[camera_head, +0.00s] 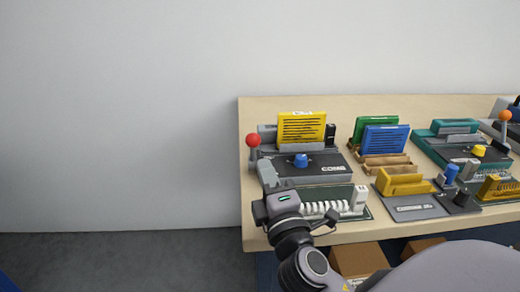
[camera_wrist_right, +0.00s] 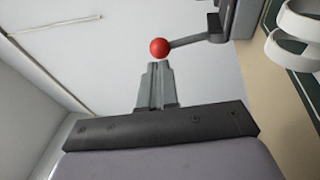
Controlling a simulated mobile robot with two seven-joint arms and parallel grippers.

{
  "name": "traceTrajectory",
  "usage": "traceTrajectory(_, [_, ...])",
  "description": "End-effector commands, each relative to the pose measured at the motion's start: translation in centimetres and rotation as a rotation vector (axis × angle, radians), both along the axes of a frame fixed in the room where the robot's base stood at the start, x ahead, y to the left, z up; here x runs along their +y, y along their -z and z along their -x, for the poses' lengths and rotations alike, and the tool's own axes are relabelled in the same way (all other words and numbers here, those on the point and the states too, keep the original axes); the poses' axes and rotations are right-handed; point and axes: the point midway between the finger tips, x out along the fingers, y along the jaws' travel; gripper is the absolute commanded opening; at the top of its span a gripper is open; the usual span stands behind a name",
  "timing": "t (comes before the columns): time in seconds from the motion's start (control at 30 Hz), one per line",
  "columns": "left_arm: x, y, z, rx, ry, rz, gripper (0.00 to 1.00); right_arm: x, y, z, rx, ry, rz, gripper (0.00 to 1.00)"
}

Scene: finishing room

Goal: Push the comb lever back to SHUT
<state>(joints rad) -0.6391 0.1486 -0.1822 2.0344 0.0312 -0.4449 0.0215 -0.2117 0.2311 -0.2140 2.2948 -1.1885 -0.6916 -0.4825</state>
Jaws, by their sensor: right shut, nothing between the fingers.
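The comb machine (camera_head: 325,167) is a dark grey unit with a COMB label and a blue knob, at the left end of the table. Its lever with a red ball (camera_head: 253,140) stands up at the machine's left side. In the right wrist view the red ball (camera_wrist_right: 159,47) is just beyond my fingertips, its grey arm running right to the machine. My right gripper (camera_head: 267,170) is shut and empty, close below the ball in the head view; I cannot tell whether they touch. The gripper hides part of the machine's front left. My left gripper is out of view.
A yellow booklet (camera_head: 302,129) stands at the comb machine's back. White combs (camera_head: 325,208) lie on a green mat in front. A yellow-and-grey punch (camera_head: 403,184) and a teal machine (camera_head: 445,136) with an orange-ball lever are to the right. Left of the table is clear.

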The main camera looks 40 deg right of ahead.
Motion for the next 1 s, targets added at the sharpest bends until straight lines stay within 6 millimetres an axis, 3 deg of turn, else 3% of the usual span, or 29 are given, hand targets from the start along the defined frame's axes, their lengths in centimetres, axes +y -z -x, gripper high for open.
traceTrajectory(0.1, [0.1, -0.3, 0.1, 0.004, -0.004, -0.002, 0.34, -0.7, -0.7, -1.7, -0.002, 0.001, 0.003, 0.0])
traceTrajectory(0.33, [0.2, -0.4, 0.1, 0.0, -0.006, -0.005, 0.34, -1.4, -1.1, -3.7, -0.001, 0.001, -0.001, 0.0])
traceTrajectory(1.0, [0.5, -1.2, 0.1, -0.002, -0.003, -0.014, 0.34, -1.6, -1.5, -4.3, 0.015, 0.0, -0.01, 0.0])
